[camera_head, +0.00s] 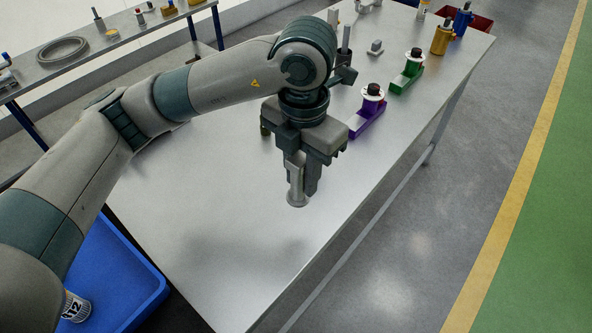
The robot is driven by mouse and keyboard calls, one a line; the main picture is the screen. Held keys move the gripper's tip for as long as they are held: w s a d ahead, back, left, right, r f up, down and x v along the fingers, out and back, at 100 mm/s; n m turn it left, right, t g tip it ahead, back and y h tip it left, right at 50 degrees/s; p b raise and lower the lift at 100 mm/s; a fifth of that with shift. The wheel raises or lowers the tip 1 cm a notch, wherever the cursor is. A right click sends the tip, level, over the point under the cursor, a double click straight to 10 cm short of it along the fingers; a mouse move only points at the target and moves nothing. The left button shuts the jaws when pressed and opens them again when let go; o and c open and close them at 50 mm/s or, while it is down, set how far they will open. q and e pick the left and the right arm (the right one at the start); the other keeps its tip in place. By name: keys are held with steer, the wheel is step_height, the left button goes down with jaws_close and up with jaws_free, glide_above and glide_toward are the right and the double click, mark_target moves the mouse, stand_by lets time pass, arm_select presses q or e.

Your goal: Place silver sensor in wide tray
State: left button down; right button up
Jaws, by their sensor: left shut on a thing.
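My left gripper (303,182) points down above the middle of the metal table and is shut on a silver cylindrical piece with a flared round end, which looks like the silver sensor (297,201). The fingers hide its upper part. It seems held upright, and I cannot tell how far it is above the table. A blue tray (150,291) sits low at the left, beside the table's near end, partly hidden by my left arm. I cannot tell if it is the wide tray. My right gripper is out of view.
The table's near half (225,255) is clear. Purple (366,122) and green (408,78) fixtures stand along its right side, with gold (441,40) and blue (462,20) parts farther back. A white labelled can (76,307) is in the blue tray. A red tray (481,22) is at the back.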

arm_select(q)
steer(key=shift+a, duration=0.1)
steer(key=shift+w+a+f+m, duration=0.15)
steer(key=shift+a+f+m, duration=0.1)
steer(key=shift+a+m, duration=0.6)
steer(key=a+f+m, duration=0.3)
steer(key=a+m, duration=0.5)
steer(key=m, duration=0.5)
steer(key=a+f+m, duration=0.2)
steer(key=a+m, duration=0.7)
steer(key=m, duration=0.4)
steer(key=shift+a+f+m, duration=0.25)
steer(key=shift+f+m, duration=0.1)
steer(key=shift+f, duration=0.05)
steer(key=shift+r, duration=0.1)
